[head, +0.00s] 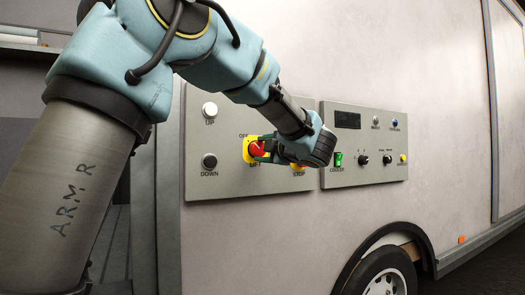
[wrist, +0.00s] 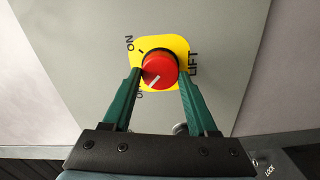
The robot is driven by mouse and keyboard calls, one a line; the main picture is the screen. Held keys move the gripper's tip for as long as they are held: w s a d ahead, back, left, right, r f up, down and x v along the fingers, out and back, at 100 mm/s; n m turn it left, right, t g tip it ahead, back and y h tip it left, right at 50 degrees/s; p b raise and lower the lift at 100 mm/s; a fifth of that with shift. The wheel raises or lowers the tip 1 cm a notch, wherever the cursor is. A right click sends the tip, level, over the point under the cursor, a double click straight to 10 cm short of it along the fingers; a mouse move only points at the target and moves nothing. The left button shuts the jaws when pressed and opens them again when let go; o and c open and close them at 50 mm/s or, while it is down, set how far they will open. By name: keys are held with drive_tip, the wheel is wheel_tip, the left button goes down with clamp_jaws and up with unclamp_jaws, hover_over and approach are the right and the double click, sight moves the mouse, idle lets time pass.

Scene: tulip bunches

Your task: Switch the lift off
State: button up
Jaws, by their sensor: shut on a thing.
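The red LIFT knob (head: 257,148) sits on a yellow plate (head: 249,160) on the left grey control panel. My gripper (head: 265,150) reaches it from the right, shut on the knob. In the wrist view the red knob (wrist: 160,67) is between my gripper's two green fingers (wrist: 160,76), one on each side. The white line on the knob points to the lower left there, toward the OFF label, which a finger partly covers. The ON label (wrist: 129,43) is clear at the upper left.
An UP button (head: 210,110) and a DOWN button (head: 209,160) are left of the knob. A STOP control (head: 299,168) is partly hidden behind my gripper. A second panel (head: 365,172) on the right holds a green COOLER switch (head: 337,159) and small knobs.

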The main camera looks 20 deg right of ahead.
drive_tip(key=o, duration=1.4)
drive_tip(key=s, duration=0.7)
drive_tip(key=s+d, duration=0.1)
drive_tip(key=s, duration=0.2)
drive_tip(key=shift+s+b, duration=0.3)
drive_tip(key=shift+s, duration=0.1)
